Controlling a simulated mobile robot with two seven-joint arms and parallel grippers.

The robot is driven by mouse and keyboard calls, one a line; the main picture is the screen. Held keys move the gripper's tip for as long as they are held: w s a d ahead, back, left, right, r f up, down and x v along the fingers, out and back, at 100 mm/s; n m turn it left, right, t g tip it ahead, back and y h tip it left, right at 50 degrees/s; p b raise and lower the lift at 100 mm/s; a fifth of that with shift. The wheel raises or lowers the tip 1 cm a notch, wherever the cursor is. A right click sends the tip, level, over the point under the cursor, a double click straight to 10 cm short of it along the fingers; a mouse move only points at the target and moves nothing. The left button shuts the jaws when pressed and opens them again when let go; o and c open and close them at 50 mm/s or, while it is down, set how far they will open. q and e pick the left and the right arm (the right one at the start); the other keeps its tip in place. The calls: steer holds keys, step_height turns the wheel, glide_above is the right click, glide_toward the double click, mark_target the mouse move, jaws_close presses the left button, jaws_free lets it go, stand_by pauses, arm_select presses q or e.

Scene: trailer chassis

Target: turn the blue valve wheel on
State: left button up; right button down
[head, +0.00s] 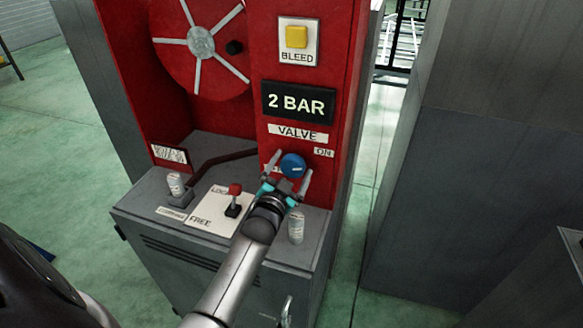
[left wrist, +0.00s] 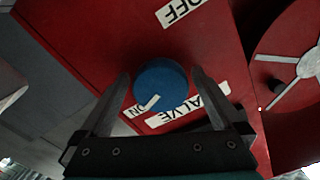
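The blue valve wheel (head: 293,164) is a round knob on the red panel, below the VALVE label (head: 298,133). The ON label (head: 323,153) is to its right. In the left wrist view the wheel (left wrist: 163,82) has a white pointer mark directed at the ON label (left wrist: 138,110), away from the OFF label (left wrist: 183,10). My left gripper (head: 290,172) is open, with one finger on each side of the wheel. In the left wrist view narrow gaps show between the fingers (left wrist: 160,77) and the wheel. My right gripper is out of view.
A yellow BLEED button (head: 296,37) and a 2 BAR display (head: 297,101) are above. A red-knobbed lever (head: 234,195) and small canisters (head: 296,227) stand on the grey ledge. A large red spoked reel (head: 201,43) is at upper left. A grey cabinet (head: 470,200) is at right.

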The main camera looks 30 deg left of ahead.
arm_select(q)
steer(key=shift+s, duration=0.1)
steer(key=v, duration=1.5)
steer(key=shift+f, duration=0.1)
stand_by(0.4)
